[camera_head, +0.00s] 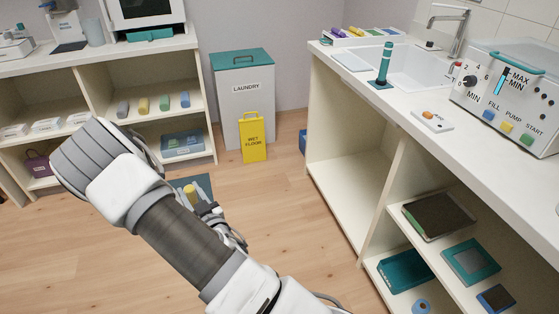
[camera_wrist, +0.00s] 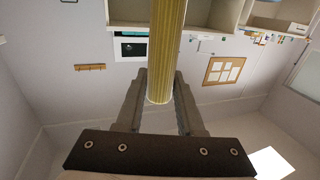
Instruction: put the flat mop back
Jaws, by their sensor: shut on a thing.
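A ribbed yellow handle (camera_wrist: 166,45), which I take to be the flat mop's, runs up out of the wrist view between my gripper's fingers. My gripper (camera_wrist: 162,78) is shut on it. In the head view my gripper (camera_head: 206,206) is low in the middle left, partly hidden by my arm, with a short yellow piece (camera_head: 190,192) showing at its fingers. A dark blue-grey flat panel (camera_head: 202,182) shows just beyond it; I cannot tell whether it is the mop head or a mat on the floor.
A laundry bin (camera_head: 243,90) and a yellow wet-floor sign (camera_head: 254,137) stand at the back. Open shelves (camera_head: 150,90) are at left. A sink counter (camera_head: 400,108) with shelves below is at right.

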